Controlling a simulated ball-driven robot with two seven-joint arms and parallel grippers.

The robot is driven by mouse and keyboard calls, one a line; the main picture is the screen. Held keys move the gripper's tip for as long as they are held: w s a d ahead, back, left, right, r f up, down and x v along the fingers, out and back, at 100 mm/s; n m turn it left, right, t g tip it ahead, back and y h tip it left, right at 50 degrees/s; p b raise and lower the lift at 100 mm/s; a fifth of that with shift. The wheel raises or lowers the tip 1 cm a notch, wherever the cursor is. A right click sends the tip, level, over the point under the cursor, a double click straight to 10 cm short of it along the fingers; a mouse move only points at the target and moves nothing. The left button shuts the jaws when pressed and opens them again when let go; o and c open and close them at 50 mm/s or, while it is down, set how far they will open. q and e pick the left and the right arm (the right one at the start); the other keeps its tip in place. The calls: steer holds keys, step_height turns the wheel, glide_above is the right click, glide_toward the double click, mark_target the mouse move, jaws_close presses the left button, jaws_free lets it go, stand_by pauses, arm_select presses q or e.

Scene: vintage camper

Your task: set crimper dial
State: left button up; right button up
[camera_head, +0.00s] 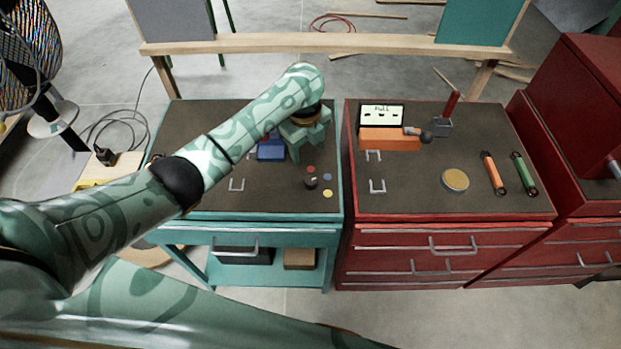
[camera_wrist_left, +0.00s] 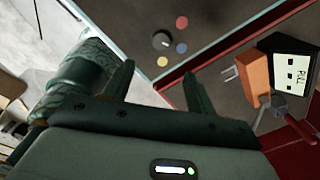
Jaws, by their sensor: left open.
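The dial (camera_head: 311,181) is a small dark knob on the brown top of the teal cabinet, near its right edge. Red, blue and yellow dots surround it. In the left wrist view the dial (camera_wrist_left: 161,41) shows a small light mark, but which dot it points at is hard to tell. My left gripper (camera_head: 308,149) is open and empty above the teal cabinet, behind the dial in the head view. In the left wrist view its fingers (camera_wrist_left: 158,69) are spread, with the dial beyond their tips and not between them. My right gripper is in neither view.
A blue block (camera_head: 270,149) sits partly behind my left arm. The red cabinet (camera_head: 420,195) stands right of a narrow gap, carrying an orange block (camera_head: 388,139), a sign (camera_head: 382,115), a round tin (camera_head: 455,180) and orange and green tubes. The cabinet top around the dial is clear.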

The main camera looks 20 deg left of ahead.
mark_target(311, 181)
arm_select(q)
steer(key=f+b, duration=0.2)
steer(key=f, duration=0.2)
steer(key=f+b, duration=0.2)
steer(key=f, duration=0.3)
steer(key=f+b, duration=0.1)
steer(key=f, duration=0.3)
steer(key=shift+w+d+f+b, duration=0.25)
steer(key=shift+w+f+b, duration=0.05)
steer(key=shift+w+b, duration=0.1)
steer(key=c, duration=1)
